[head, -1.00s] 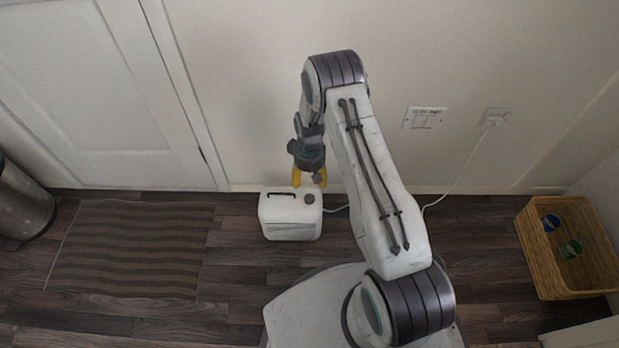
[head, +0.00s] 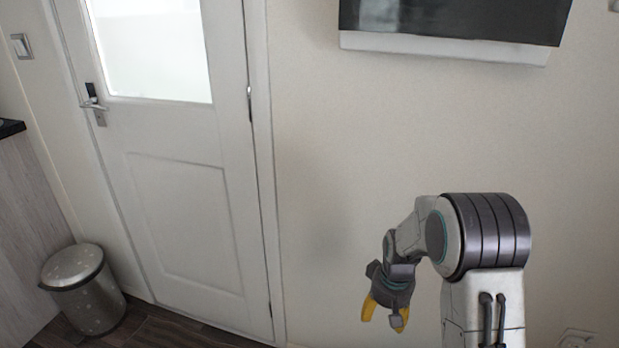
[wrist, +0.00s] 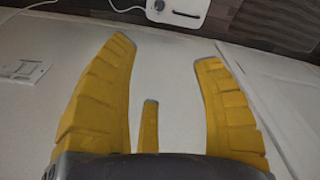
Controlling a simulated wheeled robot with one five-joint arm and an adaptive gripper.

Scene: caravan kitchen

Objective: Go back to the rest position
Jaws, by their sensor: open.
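My gripper (head: 384,318) hangs at the lower right of the head view, in front of the cream wall and pointing down. In the wrist view its yellow fingers (wrist: 166,65) are spread apart with nothing between them. The head view does not show the canister.
A white door (head: 190,215) with a handle stands at left, with a metal bin (head: 84,290) beside it. A dark screen (head: 455,18) hangs on the wall above my arm. A wall switch (wrist: 24,70) shows at the wrist view's left. The wall between door and arm is bare.

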